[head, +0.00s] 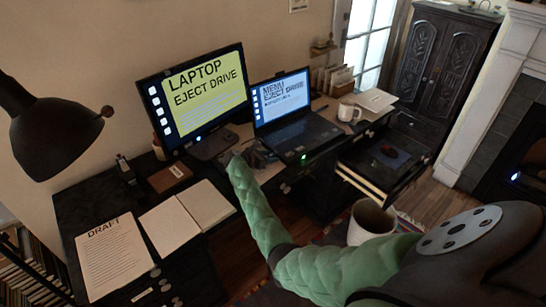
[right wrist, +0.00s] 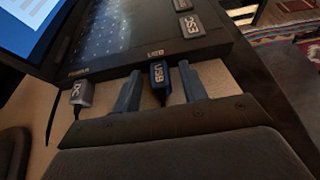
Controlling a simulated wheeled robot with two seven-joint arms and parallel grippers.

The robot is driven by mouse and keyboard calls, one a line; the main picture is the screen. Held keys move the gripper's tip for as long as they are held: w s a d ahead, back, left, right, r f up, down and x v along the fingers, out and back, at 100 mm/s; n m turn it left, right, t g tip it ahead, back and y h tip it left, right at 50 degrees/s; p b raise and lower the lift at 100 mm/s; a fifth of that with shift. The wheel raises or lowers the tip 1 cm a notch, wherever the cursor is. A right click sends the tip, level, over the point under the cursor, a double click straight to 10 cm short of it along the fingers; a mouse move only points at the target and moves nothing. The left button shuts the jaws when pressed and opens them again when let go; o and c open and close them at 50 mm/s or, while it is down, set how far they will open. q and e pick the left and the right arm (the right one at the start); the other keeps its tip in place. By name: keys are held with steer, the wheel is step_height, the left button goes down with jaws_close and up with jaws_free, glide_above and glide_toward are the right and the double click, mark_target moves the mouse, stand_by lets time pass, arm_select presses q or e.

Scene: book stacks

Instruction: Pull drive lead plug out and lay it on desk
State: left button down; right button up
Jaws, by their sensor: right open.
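The laptop (head: 305,135) stands open on the desk (head: 92,192), its screen showing "MENU EJECT DRIVE". In the right wrist view, a dark blue plug marked USB (right wrist: 158,82) sits at the laptop's side edge, under a "USB" label. My right gripper (right wrist: 160,76) is open, with one blue finger on each side of this plug. Gaps show between the fingers and the plug. A grey plug marked DC (right wrist: 81,92) sits in the same edge, left of the fingers. In the head view my right gripper (head: 258,156) is dark and small beside the laptop's left side. My left gripper is not in view.
A monitor (head: 200,95) reading "LAPTOP EJECT DRIVE" stands left of the laptop. An open notebook (head: 187,217), a DRAFT sheet (head: 112,255) and a brown box (head: 169,177) lie on the desk's left part.

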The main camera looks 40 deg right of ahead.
steer(key=shift+c, duration=0.2)
jaws_close()
steer(key=shift+a, duration=0.2)
steer(key=shift+s+a+p, duration=0.15)
steer(key=shift+a+p, duration=1.35)
steer(key=shift+a, duration=1.3)
